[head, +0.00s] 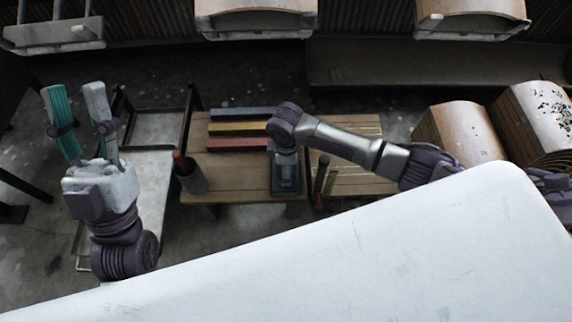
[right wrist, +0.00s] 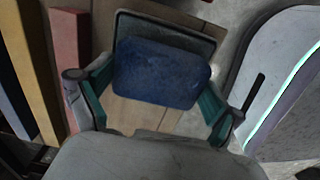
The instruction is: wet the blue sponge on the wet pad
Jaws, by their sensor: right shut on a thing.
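The blue sponge (right wrist: 160,76) sits between the teal fingers of my right gripper (right wrist: 158,98) in the right wrist view. The gripper is shut on it. The wet pad, a grey surface with a dark rim (right wrist: 168,17), lies behind and under the sponge. The sponge covers its near part, and I cannot tell whether the two touch. In the head view my right gripper (head: 286,178) points down over the wooden table, largely hidden by its own wrist. My left gripper (head: 75,95) is open and empty at the left, its fingers well apart.
Blue-grey, yellow (head: 238,128) and red (head: 236,145) bars lie on the wooden table (head: 225,185), left of my right gripper. A grey holder (head: 191,178) with a red-topped thing stands at the table's left edge. Curved wooden stacks (head: 460,130) stand at the right.

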